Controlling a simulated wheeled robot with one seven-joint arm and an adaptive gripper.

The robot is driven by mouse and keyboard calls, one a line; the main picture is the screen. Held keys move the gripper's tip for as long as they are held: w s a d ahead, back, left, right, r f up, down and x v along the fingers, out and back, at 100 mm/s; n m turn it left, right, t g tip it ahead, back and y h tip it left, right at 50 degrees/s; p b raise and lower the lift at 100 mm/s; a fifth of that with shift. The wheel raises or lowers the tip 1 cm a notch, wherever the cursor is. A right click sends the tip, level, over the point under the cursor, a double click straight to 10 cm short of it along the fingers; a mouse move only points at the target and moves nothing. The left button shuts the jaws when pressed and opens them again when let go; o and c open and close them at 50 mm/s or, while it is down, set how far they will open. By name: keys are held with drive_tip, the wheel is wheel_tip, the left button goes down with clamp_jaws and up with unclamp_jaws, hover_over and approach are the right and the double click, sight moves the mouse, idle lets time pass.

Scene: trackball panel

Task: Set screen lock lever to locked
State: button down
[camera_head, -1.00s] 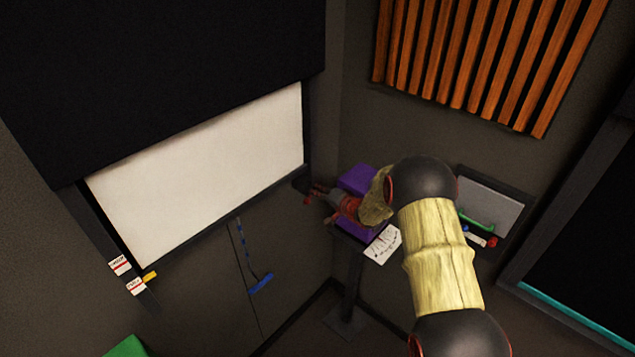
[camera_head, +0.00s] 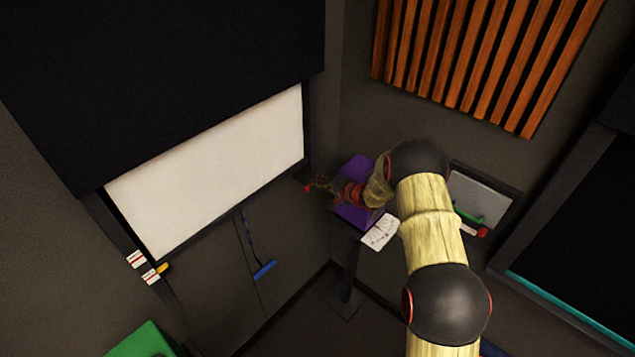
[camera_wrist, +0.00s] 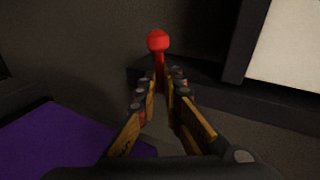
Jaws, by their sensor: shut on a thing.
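A lever with a round red knob (camera_wrist: 158,41) stands at the right end of the white screen's lower edge. In the head view its red knob (camera_head: 307,188) is small, just beside the frame corner. My gripper (camera_wrist: 163,80) has its fingers close together on the lever's stem below the knob; the knob sticks out past the fingertips. In the head view my gripper (camera_head: 322,184) reaches left over a purple-topped stand. The white screen (camera_head: 210,175) hangs below a black panel. Any lock marking by the red lever cannot be seen.
The purple top (camera_head: 356,213) is below my gripper, with a white sheet (camera_head: 380,232) at its front. A blue handle (camera_head: 265,269) hangs below the screen. A yellow tab (camera_head: 163,268) and white labels (camera_head: 136,259) are at the screen's left end. A grey panel (camera_head: 482,193) is at right.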

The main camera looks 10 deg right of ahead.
drive_tip(key=c, duration=1.9)
unclamp_jaws()
drive_tip(key=shift+d, duration=0.1)
drive_tip(key=v, duration=1.2)
drive_tip(key=shift+w, duration=0.1)
